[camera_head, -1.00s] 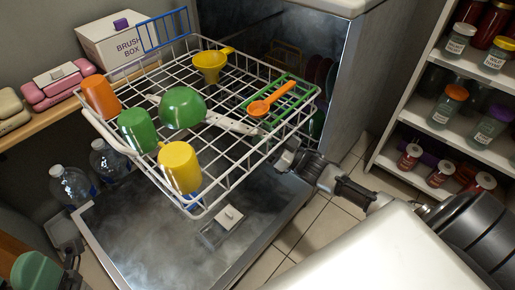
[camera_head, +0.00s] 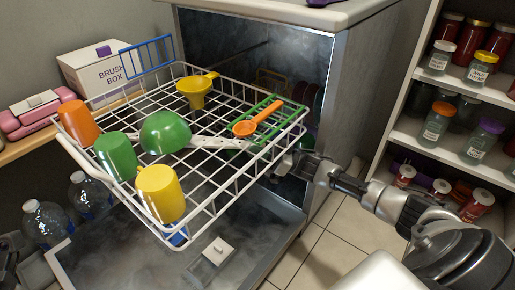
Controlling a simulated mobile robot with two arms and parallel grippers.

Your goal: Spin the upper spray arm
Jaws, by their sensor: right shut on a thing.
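The upper spray arm (camera_head: 222,143) is a pale grey bar under the white wire upper rack (camera_head: 215,208), seen through its wires and partly hidden by a green bowl (camera_head: 166,134). The rack is pulled out of the dishwasher. My right gripper (camera_head: 287,164) is at the rack's right side, low by its wires, near the right end of the spray arm. It is shut, apparently on that end; the rack wires and the gripper itself hide the contact.
The rack holds an orange cup (camera_head: 78,124), a green cup (camera_head: 116,156), a yellow cup (camera_head: 160,193), a yellow funnel (camera_head: 195,92) and an orange spoon (camera_head: 257,120). The dishwasher door (camera_head: 120,262) lies open below. A jar shelf (camera_head: 402,133) stands at right.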

